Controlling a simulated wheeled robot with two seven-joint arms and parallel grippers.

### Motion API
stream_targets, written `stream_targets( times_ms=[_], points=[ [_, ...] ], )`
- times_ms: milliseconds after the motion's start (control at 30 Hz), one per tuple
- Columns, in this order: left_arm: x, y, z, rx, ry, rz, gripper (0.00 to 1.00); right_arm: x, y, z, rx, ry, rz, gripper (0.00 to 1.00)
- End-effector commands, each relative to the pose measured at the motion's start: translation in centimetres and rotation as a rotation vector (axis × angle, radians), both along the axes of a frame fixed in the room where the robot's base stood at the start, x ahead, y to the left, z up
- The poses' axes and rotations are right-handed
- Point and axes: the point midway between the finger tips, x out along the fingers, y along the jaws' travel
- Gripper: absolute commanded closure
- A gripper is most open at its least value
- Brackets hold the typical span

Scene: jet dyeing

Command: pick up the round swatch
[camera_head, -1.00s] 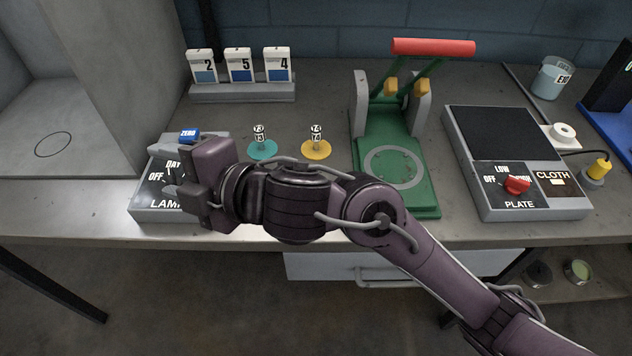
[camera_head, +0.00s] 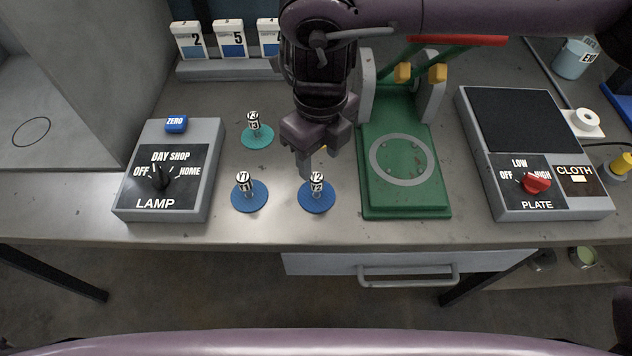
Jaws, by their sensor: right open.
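Three round swatches show on the bench, each a flat disc with a small upright numbered tag. A teal swatch (camera_head: 257,140) lies at the back left, a blue swatch (camera_head: 249,202) at the front left, and another blue swatch (camera_head: 317,205) at the front right. My right gripper (camera_head: 317,163) is open and points down, just behind and above the front right blue swatch's tag. Whether it touches that tag I cannot tell. The bench behind my gripper is hidden. My left gripper is not in view.
A lamp control box (camera_head: 213,150) stands at the left. A green press (camera_head: 405,200) with a red handle stands close to the right of my gripper, and a plate control box (camera_head: 480,150) farther right. A numbered card rack (camera_head: 215,68) is behind. The front bench strip is clear.

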Motion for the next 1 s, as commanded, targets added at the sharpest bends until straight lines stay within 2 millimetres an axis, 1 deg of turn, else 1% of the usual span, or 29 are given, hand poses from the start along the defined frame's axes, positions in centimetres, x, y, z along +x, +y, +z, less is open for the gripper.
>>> stream_targets(
  times_ms=[67, 267, 433, 500, 567, 700, 867, 1000],
  points=[
    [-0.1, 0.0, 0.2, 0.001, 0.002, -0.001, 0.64, 0.1, -0.3, -0.6, -0.009, 0.002, -0.002, 0.52],
    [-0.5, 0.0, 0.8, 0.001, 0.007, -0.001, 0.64, 0.0, -0.1, -2.7, -0.008, 0.004, 0.000, 0.52],
    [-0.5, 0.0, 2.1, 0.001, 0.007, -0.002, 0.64, 0.0, 0.3, -5.2, -0.008, 0.004, 0.000, 0.52],
    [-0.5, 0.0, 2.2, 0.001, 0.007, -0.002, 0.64, 0.0, 0.4, -6.3, -0.007, 0.003, 0.000, 0.52],
    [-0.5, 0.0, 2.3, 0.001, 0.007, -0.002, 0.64, 0.0, 0.3, -6.9, -0.006, 0.002, -0.001, 0.52],
    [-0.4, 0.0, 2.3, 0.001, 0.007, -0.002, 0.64, 0.1, 0.4, -7.5, -0.005, 0.001, -0.002, 0.52],
    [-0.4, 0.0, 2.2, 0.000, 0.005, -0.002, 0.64, 0.1, 0.4, -7.5, -0.004, 0.000, -0.001, 0.52],
    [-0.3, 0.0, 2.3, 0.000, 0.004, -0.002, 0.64, 0.1, 0.4, -7.5, -0.004, 0.000, -0.001, 0.70]
  ],
)
